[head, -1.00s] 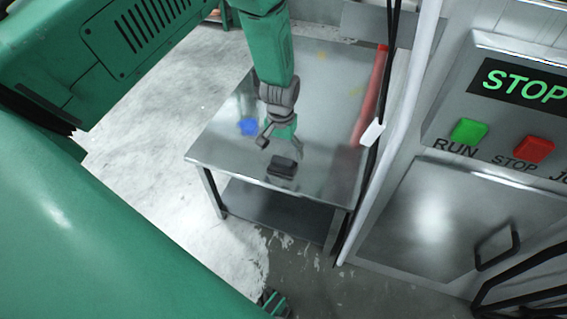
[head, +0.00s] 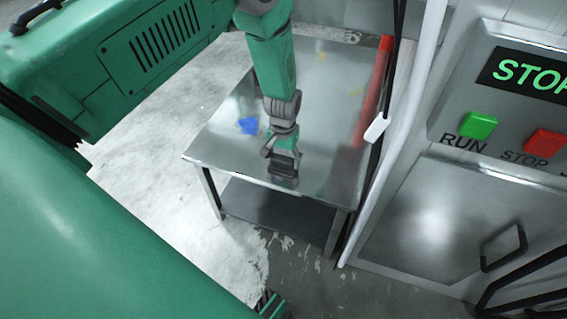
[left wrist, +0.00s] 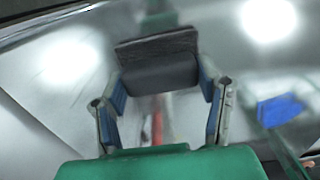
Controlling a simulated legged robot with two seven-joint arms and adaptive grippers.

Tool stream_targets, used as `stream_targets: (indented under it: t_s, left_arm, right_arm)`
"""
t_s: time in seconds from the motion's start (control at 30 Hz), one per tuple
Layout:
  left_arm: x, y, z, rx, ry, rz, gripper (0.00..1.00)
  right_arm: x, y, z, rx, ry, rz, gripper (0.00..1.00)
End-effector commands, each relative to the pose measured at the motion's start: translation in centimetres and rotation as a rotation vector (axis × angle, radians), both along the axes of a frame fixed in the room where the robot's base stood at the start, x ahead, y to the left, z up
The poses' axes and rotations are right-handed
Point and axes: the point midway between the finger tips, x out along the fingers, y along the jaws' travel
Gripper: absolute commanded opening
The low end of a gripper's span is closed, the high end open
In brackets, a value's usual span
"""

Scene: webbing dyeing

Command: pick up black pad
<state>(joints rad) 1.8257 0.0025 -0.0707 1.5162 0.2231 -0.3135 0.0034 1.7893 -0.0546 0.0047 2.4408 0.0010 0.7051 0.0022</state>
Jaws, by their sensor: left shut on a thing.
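The black pad (head: 284,168) is a small dark block near the front edge of the shiny metal table (head: 225,150). My left gripper (head: 281,157) comes down on it from above, and its fingers are shut on the pad. In the left wrist view the pad (left wrist: 160,74) spans the gap between the two blue-lined fingertips of the left gripper (left wrist: 162,85). A dark shape lies just beyond it, perhaps its reflection in the metal. I cannot tell whether the pad still touches the table. My right gripper is not in view.
A blue patch (head: 248,126) lies on the table left of the gripper. A red strip (head: 372,95) runs along the table's right edge. A white-tipped hanging cable (head: 376,129) and a control panel with a green RUN button (head: 478,125) stand to the right.

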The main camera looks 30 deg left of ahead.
Motion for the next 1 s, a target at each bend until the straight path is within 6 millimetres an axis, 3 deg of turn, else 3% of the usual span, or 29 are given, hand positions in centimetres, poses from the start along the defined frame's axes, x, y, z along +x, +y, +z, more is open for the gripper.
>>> stream_targets:
  t_s: [0.23,0.5,0.7,1.0]
  left_arm:
    - [0.0,0.0,1.2,0.000,0.000,0.000,0.29]
    - [0.0,0.0,6.8,0.000,-0.002,0.000,0.29]
    - [0.0,0.0,9.4,0.001,0.000,-0.001,0.29]
    - [0.0,0.0,10.0,0.001,0.000,0.000,0.29]
  right_arm:
    - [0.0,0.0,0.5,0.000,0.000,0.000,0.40]
    - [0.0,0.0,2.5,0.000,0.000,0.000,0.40]
    - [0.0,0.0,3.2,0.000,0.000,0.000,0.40]
    - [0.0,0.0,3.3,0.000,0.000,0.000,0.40]
